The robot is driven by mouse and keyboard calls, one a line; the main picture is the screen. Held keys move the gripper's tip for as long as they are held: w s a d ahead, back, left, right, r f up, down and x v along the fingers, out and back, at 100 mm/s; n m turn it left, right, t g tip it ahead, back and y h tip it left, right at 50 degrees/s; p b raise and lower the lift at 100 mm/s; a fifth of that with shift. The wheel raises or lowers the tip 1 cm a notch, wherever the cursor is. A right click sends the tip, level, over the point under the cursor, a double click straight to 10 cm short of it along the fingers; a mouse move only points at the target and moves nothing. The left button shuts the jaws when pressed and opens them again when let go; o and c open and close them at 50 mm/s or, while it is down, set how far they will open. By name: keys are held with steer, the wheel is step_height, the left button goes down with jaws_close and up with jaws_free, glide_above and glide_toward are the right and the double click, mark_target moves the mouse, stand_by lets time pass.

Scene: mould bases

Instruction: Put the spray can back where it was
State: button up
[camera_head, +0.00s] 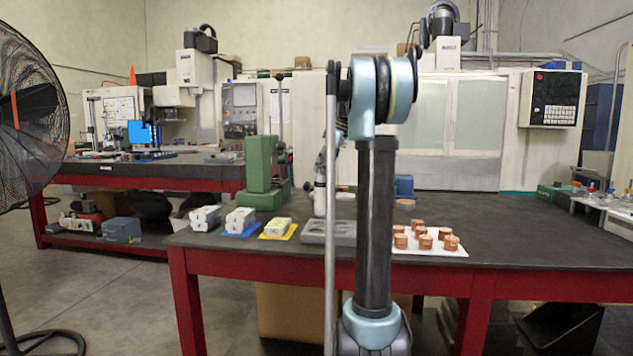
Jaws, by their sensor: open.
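A slim pale upright thing (320,200), which looks like the spray can, stands on the dark table top behind the grey tray, left of a thin vertical pole. My gripper (320,174) shows small and partly hidden behind that pole, just above and very close to the can. Its jaws look open; whether they touch the can cannot be told. My arm column hides part of the table to the right.
The grey tray (328,232) lies at the table's front. Several copper cylinders stand on a white sheet (430,250).

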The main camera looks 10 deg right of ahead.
steer(key=shift+v, duration=2.5)
